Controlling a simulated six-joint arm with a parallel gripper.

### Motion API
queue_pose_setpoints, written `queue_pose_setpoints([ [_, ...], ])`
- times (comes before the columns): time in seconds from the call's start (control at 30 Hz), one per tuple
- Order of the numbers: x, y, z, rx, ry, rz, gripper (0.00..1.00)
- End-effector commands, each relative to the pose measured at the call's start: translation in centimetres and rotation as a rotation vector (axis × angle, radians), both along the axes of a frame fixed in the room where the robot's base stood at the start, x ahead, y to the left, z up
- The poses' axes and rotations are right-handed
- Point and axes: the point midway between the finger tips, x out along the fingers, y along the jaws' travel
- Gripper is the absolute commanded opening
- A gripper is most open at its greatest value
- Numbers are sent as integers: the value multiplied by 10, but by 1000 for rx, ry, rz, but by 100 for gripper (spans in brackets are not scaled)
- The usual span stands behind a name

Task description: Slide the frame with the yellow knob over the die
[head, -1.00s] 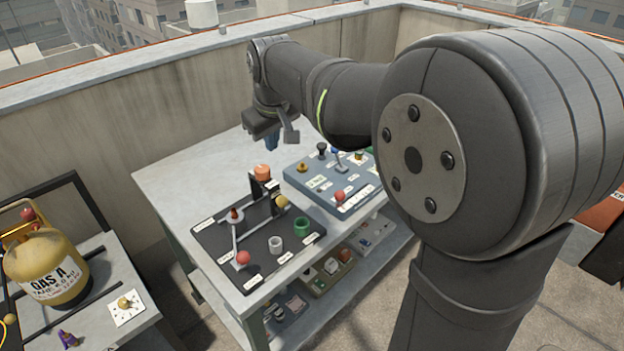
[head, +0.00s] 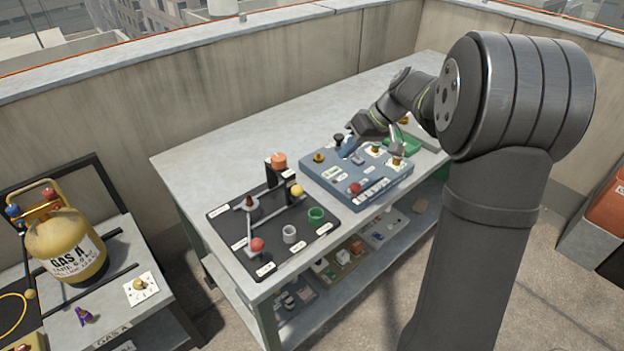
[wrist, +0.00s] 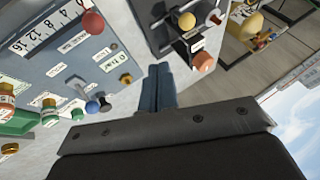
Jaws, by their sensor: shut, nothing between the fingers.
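The yellow knob (head: 297,190) sits at the right of a small dark upright frame (head: 278,175) with an orange cap (head: 279,160), on the black board (head: 228,222). Pale bars cross the board below the frame; which part is the die I cannot tell. In the wrist view the yellow knob (wrist: 187,20) is at top centre, with the orange cap (wrist: 205,63) nearer. My gripper (head: 347,142) is above the back of the blue-grey panel, to the right of and apart from the frame. Its blue fingers (wrist: 157,72) are shut and empty.
The blue-grey panel (head: 335,183) carries several knobs. A red ball lever (head: 257,243), a grey cup (head: 290,233) and a green cup (head: 316,214) stand on the board. The table's back left (head: 215,155) is clear. A yellow gas cylinder (head: 65,240) stands at left.

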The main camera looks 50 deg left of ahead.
Motion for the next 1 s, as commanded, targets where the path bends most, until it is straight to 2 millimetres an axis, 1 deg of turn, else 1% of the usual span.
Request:
queue_pose_setpoints([
  [0.2, -1, 1, -1, -1, -1, 0, 0],
  [0.33, -5, 5, -10, -3, 1, 2, 0],
  [0.47, -14, 15, -29, -3, 3, 2, 0],
  [0.7, -32, 37, -73, -4, 2, 3, 0],
  [0.8, -40, 45, -86, -3, 0, 1, 0],
  [0.9, -56, 47, -87, -1, -2, 3, 0],
  [1.0, -67, 49, -89, -2, -1, 3, 0],
])
